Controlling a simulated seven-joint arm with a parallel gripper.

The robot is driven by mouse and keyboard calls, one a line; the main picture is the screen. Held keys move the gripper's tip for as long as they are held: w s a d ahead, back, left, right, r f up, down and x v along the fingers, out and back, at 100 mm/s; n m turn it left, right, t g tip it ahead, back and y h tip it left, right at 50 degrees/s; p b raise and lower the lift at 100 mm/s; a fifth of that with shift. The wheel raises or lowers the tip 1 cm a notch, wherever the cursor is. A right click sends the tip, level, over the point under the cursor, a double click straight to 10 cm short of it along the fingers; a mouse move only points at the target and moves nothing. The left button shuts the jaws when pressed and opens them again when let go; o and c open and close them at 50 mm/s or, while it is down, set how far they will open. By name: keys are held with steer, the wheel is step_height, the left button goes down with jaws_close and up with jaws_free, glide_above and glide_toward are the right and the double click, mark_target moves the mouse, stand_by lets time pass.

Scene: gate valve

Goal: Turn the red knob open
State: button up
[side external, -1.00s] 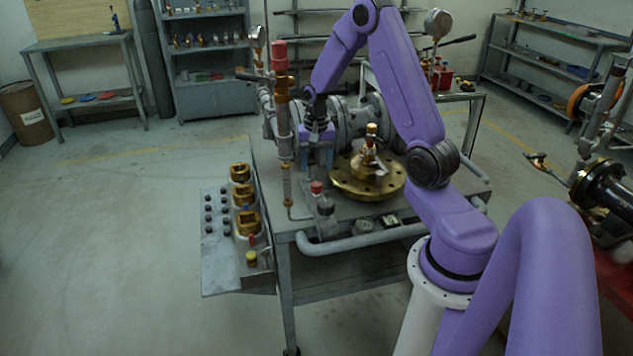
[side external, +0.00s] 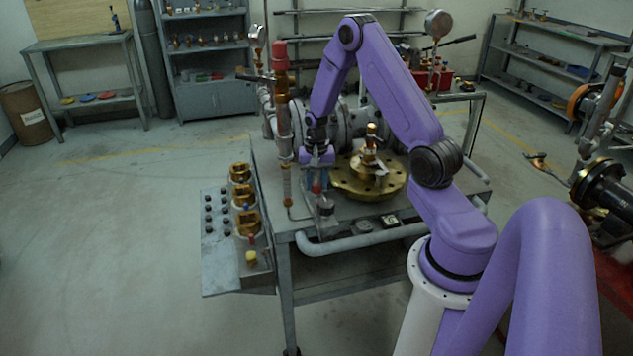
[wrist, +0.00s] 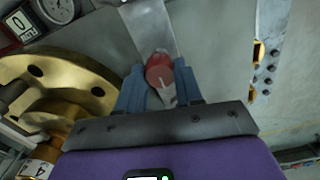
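The red knob (wrist: 160,70) sits near the middle of the wrist view, on a pale stem or body that shows below it. My gripper (wrist: 158,76) has one blue finger to each side of the knob, with a gap between the fingers. The fingers look apart from the knob's sides, but how far down they reach is hard to tell. In the side external view my gripper (side external: 318,177) points down over the small red knob (side external: 316,187) at the bench's front edge, and the fingers partly hide it.
A brass flange (side external: 345,188) with a fitting stands close right of my gripper. A vertical pipe with a red cap (side external: 280,56) rises close on the left. A gauge (wrist: 59,10) lies near the knob. A side panel with brass valves (side external: 240,195) hangs left of the bench.

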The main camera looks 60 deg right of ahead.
steer(key=shift+c, duration=1)
steer(key=shift+n, duration=0.3)
steer(key=n, duration=1.2)
steer(key=shift+n, duration=0.3)
steer(key=n, duration=0.4)
steer(key=shift+n, duration=0.3)
steer(key=o, duration=1)
